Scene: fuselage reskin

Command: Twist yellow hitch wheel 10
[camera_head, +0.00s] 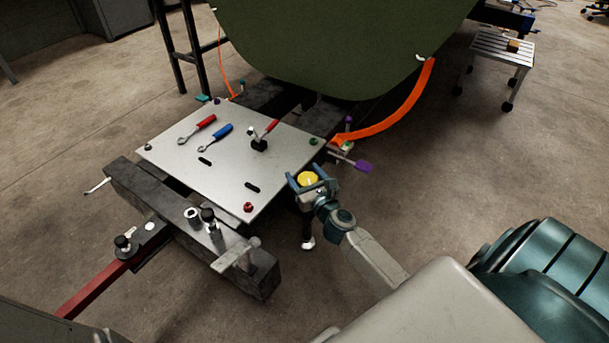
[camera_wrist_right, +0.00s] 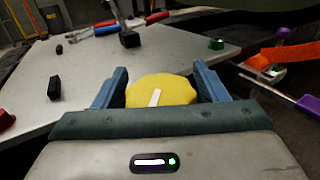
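The yellow hitch wheel (camera_head: 307,178) is a round knob at the right edge of the metal plate. In the right wrist view the yellow wheel (camera_wrist_right: 160,91) shows a white mark on its top. My right gripper (camera_head: 307,179) is at the wheel, with its blue fingers on either side of it. In the right wrist view small gaps seem to show between the fingers (camera_wrist_right: 160,80) and the wheel, so the gripper looks open around it. Whether the fingers touch the wheel lower down is hidden. My left gripper is not in view.
The metal plate (camera_head: 190,166) carries red-handled and blue-handled wrenches (camera_head: 215,137), a black block (camera_head: 259,145), and red and green knobs. A purple-handled lever (camera_head: 361,166) and an orange strap (camera_head: 400,112) lie just beyond the wheel. A dark beam (camera_head: 150,195) borders the plate's near side.

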